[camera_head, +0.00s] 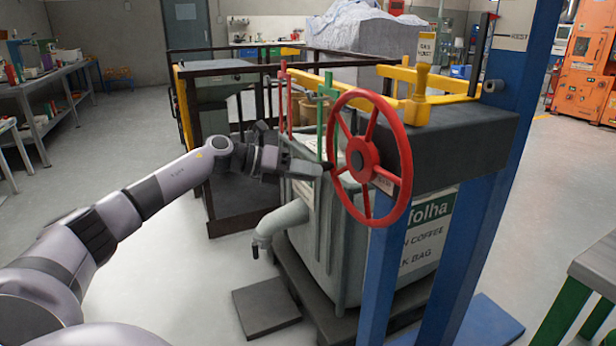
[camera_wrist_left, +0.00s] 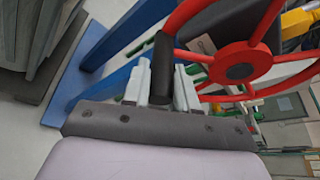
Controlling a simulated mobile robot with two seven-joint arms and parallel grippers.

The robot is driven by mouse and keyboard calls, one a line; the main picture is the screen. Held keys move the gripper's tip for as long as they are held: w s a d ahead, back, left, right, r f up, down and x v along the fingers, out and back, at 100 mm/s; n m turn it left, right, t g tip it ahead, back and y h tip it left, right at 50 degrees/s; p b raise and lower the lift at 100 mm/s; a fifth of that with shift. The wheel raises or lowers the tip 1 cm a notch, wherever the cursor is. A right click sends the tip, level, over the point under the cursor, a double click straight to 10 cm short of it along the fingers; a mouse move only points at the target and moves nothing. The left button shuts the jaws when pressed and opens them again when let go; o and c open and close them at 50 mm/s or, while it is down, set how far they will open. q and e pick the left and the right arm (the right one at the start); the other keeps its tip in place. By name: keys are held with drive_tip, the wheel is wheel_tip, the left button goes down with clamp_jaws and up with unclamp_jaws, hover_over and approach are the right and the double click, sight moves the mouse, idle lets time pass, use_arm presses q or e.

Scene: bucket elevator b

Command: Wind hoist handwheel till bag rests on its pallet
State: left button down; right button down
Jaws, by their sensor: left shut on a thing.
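The red hoist handwheel (camera_head: 362,158) is mounted at a blue post. In the left wrist view the handwheel (camera_wrist_left: 240,68) fills the upper right. My left gripper (camera_head: 322,168) reaches its left rim; in the wrist view this gripper (camera_wrist_left: 162,84) is shut on the wheel's black handle (camera_wrist_left: 163,62). The big grey bag (camera_head: 430,232) with a green and white coffee label hangs or stands behind the wheel and post, partly hidden. A dark pallet-like base (camera_head: 315,303) lies under it. I cannot tell whether they touch. My right gripper is not in view.
Blue posts (camera_head: 388,270) stand close in front of the bag. A grey spout (camera_head: 280,222) juts left above a dark floor plate (camera_head: 265,308). Dark railings (camera_head: 250,95) stand behind. A bench with green legs (camera_head: 565,310) is at right.

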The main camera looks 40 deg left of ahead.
use_arm(q)
drive_tip(key=shift+w+a+r, duration=0.1)
drive_tip(key=shift+a+r, duration=0.15)
drive_tip(key=shift+r, duration=0.1)
drive_tip(key=c, duration=0.9)
unclamp_jaws()
drive_tip(key=shift+f, duration=0.1)
drive_tip(key=shift+b+v, duration=0.75)
drive_tip(key=shift+v, duration=2.8)
